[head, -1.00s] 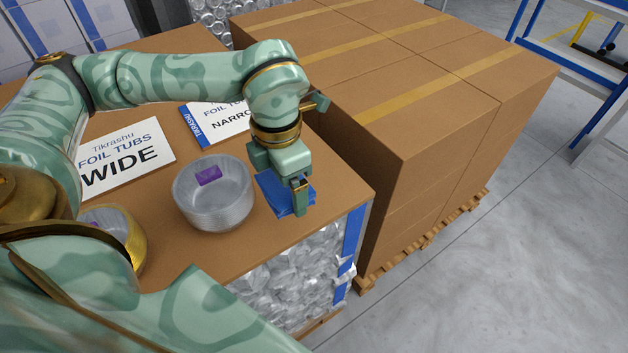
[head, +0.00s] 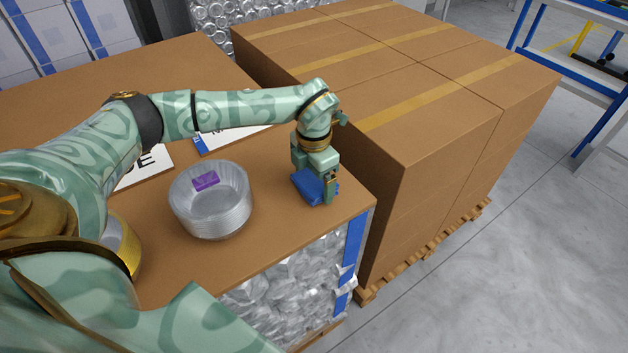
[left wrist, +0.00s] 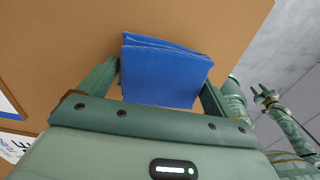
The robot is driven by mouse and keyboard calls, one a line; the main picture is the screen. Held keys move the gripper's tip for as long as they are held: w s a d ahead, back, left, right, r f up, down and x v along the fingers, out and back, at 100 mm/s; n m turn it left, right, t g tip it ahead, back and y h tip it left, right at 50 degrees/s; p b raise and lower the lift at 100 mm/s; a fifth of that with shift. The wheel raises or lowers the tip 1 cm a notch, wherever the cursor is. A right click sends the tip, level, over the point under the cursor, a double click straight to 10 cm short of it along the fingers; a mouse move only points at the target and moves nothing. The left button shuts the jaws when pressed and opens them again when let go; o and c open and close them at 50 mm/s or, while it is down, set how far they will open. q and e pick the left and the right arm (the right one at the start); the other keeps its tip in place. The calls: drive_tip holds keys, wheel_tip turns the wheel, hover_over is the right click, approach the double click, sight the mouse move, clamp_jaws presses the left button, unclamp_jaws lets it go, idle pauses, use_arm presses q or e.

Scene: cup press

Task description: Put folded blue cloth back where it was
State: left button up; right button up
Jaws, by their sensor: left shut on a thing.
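The folded blue cloth (head: 309,187) is between the fingers of my left gripper (head: 322,190), near the right corner of the brown tabletop. In the left wrist view the cloth (left wrist: 165,72) fills the space between the two fingers of the left gripper (left wrist: 160,88), which is shut on it. The cloth is low over the tabletop (head: 275,215); I cannot tell whether it touches. The fingers hide part of it in the head view. My right gripper does not show in the head view; in the left wrist view a green gripper (left wrist: 264,95) shows small at the right, its state unclear.
A gold-rimmed tub (head: 125,250) is partly hidden by my arm. Cards lie behind. Large cardboard boxes (head: 430,150) stand right of the table. Tabletop between tubs and cloth is clear.

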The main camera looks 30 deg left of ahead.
sight(314, 178)
use_arm(q)
drive_tip(key=shift+f, duration=0.45)
drive_tip(key=shift+f, duration=0.2)
drive_tip(key=o, duration=0.7)
drive_tip(key=shift+o, duration=0.2)
wheel_tip(314, 178, up, 12)
drive_tip(key=p, duration=0.1)
drive_tip(key=shift+r+p, duration=0.25)
drive_tip(key=shift+p, duration=0.15)
